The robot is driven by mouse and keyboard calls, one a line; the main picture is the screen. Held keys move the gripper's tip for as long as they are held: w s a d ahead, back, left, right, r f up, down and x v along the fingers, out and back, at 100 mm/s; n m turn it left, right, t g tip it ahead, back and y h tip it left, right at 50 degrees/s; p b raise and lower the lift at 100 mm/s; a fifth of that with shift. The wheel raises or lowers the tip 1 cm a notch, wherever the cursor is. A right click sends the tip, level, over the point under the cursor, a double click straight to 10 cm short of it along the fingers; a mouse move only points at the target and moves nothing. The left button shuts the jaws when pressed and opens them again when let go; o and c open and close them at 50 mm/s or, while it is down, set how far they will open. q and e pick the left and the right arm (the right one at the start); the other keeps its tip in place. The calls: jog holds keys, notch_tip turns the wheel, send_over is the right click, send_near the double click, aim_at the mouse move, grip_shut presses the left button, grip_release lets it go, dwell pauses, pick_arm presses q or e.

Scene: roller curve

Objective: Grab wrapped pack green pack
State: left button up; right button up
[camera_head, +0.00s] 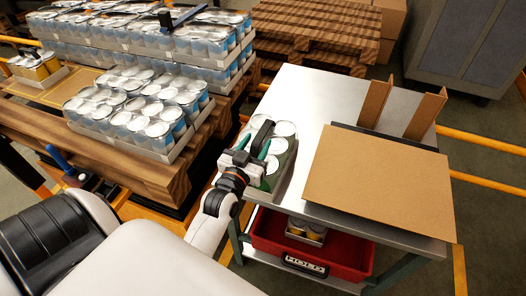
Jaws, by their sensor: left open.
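A wrapped pack of cans with white lids and greenish sides, the green pack (279,146), stands at the left edge of the metal table (311,95). My left gripper (252,146) is open over the near left part of this pack, with its green-tipped fingers close to the lids. The gripper hides part of the pack, and I cannot tell if the fingers touch it. My right gripper is not in view.
A brown board (380,180) lies on the table's right side, with two upright cardboard pieces behind it. A red bin (335,262) with a small can pack sits below. Blue-sided can packs (140,105) stand on pallets at the left. Grey cabinets stand at the back right.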

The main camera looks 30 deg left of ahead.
aim_at(261, 134)
pick_arm(q)
jog(key=w, duration=0.2)
jog(key=w+a, duration=0.1)
jog(key=w, duration=0.1)
jog(key=shift+p, duration=0.35)
jog(key=shift+s, duration=0.15)
grip_shut()
dwell(0.8)
jog(key=shift+r, duration=0.15)
